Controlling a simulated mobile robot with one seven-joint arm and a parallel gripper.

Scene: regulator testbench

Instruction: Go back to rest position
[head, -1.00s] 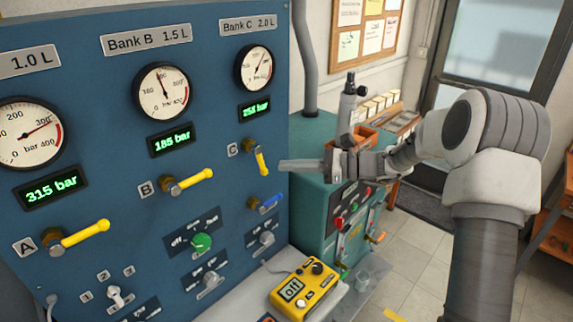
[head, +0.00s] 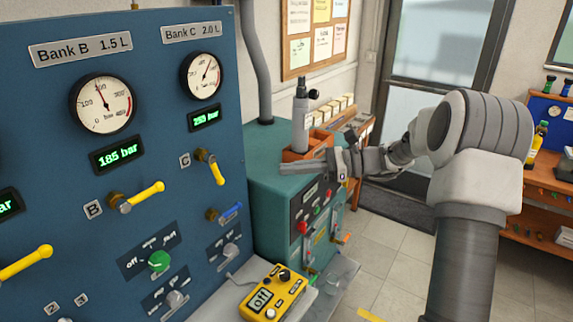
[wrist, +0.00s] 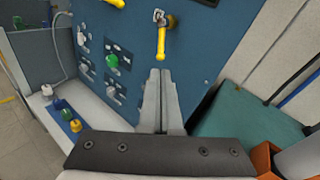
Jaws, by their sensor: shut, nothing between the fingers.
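My gripper (head: 284,168) is shut and empty. In the head view it points left, in front of the green cabinet's top and to the right of the blue panel (head: 140,60). In the wrist view the two fingers (wrist: 160,95) lie side by side, pointing at the blue panel below a yellow lever. The yellow lever of bank C (head: 216,170) hangs steeply down, apart from the fingertips. The yellow lever of bank B (head: 145,194) slants up to the right.
A green cabinet (head: 275,205) with an orange tray (head: 310,150) stands right of the panel. Open floor (head: 390,240) and a door (head: 430,50) are at the right. A wooden bench (head: 540,200) stands far right.

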